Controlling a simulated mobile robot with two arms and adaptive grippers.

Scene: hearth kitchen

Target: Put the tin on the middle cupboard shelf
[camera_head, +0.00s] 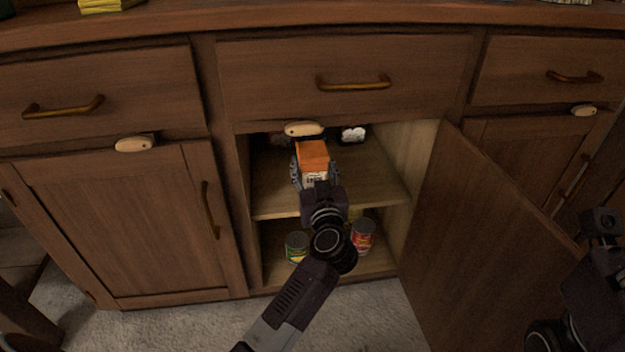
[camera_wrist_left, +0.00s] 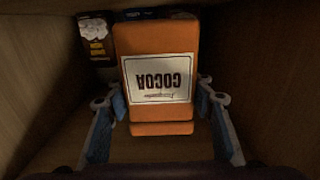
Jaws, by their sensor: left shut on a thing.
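The orange cocoa tin (camera_head: 314,153) is inside the open middle cupboard, over the shelf board (camera_head: 371,183) that divides it. Its white COCOA label reads upside down in the left wrist view (camera_wrist_left: 157,78). My left gripper (camera_head: 315,172) reaches in from the front and is shut on the tin, one blue-grey finger at each side. I cannot tell whether the tin's base touches the shelf. Part of my right gripper (camera_head: 601,226) shows at the right edge, outside the cupboard; its fingers are not clear.
Dark packages (camera_wrist_left: 95,35) stand behind the tin. Below the shelf are a green can (camera_head: 297,247) and a red can (camera_head: 363,236). The open door (camera_head: 490,240) swings out on the right. A drawer (camera_head: 345,75) is shut above the opening. The shelf is clear beside the tin.

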